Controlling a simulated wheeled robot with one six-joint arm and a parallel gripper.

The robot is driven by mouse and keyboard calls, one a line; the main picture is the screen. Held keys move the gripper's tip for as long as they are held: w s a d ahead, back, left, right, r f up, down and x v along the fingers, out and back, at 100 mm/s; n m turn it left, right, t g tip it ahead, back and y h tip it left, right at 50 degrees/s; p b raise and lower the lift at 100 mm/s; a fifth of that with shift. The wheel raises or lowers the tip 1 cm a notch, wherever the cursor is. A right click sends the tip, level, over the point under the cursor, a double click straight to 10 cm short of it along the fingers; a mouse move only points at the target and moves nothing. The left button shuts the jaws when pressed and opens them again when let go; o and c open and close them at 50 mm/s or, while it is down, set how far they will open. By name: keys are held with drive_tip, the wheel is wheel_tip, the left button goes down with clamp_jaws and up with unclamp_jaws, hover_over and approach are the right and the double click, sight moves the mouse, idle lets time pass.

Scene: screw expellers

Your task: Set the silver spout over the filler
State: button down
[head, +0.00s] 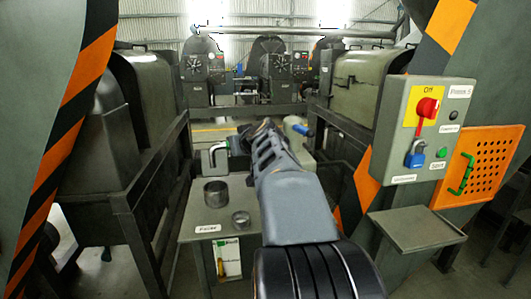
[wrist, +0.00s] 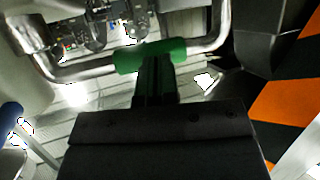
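The silver spout (wrist: 85,70) is a bent silver pipe with a green sleeve (wrist: 150,55) around its middle, and both ends curve away in the wrist view. My gripper (wrist: 155,72) appears shut on the green sleeve; its fingertips are partly hidden there. In the head view my gripper (head: 240,143) is above the back of a small table, and one bent end of the spout (head: 214,150) shows to its left.
The small table (head: 192,222) carries a large metal ring (head: 215,193) and a smaller one (head: 241,219). A control box (head: 422,130) with a red switch and an orange perforated panel (head: 480,168) stand at right. Dark machine frames flank both sides.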

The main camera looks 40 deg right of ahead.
drive_tip(key=shift+a+r, duration=0.15)
drive_tip(key=shift+r, duration=0.1)
drive_tip(key=a+b+v, duration=0.1)
drive_tip(key=a+v, duration=0.1)
drive_tip(key=v, duration=1.1)
drive_tip(key=shift+a+b, duration=0.35)
drive_tip(key=shift+a, duration=0.05)
drive_tip(key=shift+w, duration=0.1)
